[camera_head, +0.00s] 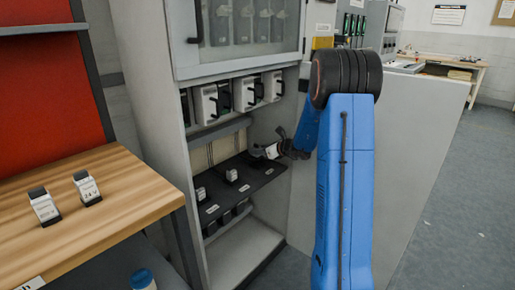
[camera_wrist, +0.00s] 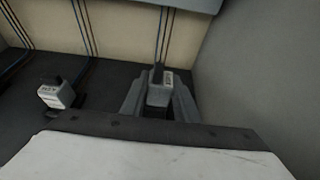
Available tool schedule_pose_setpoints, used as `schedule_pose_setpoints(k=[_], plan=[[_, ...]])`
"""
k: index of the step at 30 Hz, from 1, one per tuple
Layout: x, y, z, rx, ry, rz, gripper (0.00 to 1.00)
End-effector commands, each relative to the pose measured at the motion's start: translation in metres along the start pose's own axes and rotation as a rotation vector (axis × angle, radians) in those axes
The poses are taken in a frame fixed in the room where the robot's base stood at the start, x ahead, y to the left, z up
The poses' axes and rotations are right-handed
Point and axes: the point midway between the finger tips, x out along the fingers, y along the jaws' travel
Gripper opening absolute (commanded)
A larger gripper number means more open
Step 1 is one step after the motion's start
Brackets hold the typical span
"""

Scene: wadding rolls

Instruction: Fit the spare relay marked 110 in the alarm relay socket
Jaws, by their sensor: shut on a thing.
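My gripper (camera_head: 257,150) is at the right end of the dark shelf (camera_head: 221,186) inside the open cabinet. In the wrist view my gripper (camera_wrist: 159,100) is shut on a pale relay (camera_wrist: 159,92) with a dark handle on top. Its marking is too small to read. The relay's base is hidden, so I cannot tell whether it sits in a socket. Two other relays stand on the shelf, one in the middle (camera_head: 232,175) and one at the left (camera_head: 200,195). One of them also shows left of my gripper in the wrist view (camera_wrist: 57,95).
Two relays stand on the wooden bench (camera_head: 120,185), one marked 24 (camera_head: 87,188) and one with unclear print (camera_head: 44,207). The cabinet's grey right wall (camera_wrist: 255,70) is close beside my gripper. White handled units (camera_head: 245,93) are above the shelf.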

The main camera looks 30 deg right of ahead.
Motion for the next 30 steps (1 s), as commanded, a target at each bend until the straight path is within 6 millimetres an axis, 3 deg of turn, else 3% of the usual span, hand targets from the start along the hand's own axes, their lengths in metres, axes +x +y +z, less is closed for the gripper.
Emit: schedule_pose_setpoints(k=[15, 30], plan=[[0.011, 0.0, -0.026, 0.001, 0.001, 0.001, 0.01], [0.011, 0.0, -0.028, 0.0, 0.0, 0.0, 0.01]])
